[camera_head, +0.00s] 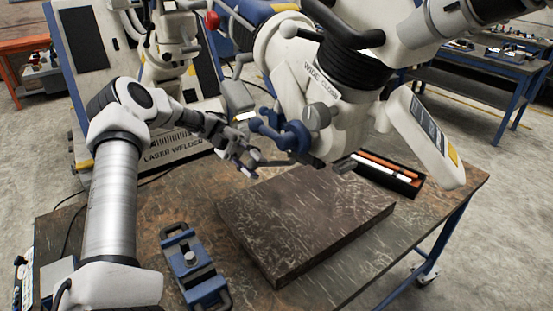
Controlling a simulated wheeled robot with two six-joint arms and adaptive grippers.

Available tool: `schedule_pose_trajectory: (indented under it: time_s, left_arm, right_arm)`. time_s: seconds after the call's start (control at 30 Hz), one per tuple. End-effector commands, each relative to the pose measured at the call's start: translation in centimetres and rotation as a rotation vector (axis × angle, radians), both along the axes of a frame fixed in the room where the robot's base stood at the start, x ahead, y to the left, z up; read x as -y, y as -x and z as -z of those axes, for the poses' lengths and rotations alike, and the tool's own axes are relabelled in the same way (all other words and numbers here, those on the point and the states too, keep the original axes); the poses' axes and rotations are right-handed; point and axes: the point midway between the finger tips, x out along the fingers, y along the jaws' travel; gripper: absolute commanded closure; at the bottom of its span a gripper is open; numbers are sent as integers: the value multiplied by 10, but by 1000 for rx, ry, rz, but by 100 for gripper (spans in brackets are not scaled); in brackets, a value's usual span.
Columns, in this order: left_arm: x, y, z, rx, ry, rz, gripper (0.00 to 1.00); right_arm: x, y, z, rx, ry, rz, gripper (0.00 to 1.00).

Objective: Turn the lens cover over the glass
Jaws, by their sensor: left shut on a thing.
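The white microscope head (345,125) hangs over the table on its arm. A blue curved part (284,134), which looks like the lens cover, sits on its lower left side beside a grey knob (316,116). My left gripper (252,158) reaches in from the left and is shut at the left end of this blue part. The fingers hide the exact contact. I cannot make out the glass of the lens under the head. My right gripper is not in view.
A dark, scratched slab (300,220) lies on the worktable (375,280) below the head. A blue clamp-like fixture (190,265) stands at the front left. A black tray (385,175) with orange and white sticks lies behind the slab. The laser welder (90,70) stands at the back left.

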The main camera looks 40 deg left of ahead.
Motion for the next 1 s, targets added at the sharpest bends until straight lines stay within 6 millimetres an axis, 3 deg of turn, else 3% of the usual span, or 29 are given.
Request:
schedule_pose_trajectory:
  time_s: [0.5, 0.53, 0.6, 0.87, 1.0]
  left_arm:
    - [-7, 8, 3, -5, -5, 9, 100]
    - [-7, 8, 3, -5, -5, 9, 64]
    - [-7, 8, 3, -5, -4, 9, 45]
    - [-7, 7, 1, -2, -2, 8, 45]
    - [5, -4, 3, -2, -4, 1, 45]
  right_arm:
    - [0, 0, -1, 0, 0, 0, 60]
    - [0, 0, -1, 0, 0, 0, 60]
    - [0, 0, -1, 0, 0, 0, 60]
    - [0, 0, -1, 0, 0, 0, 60]
    - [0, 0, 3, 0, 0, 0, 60]
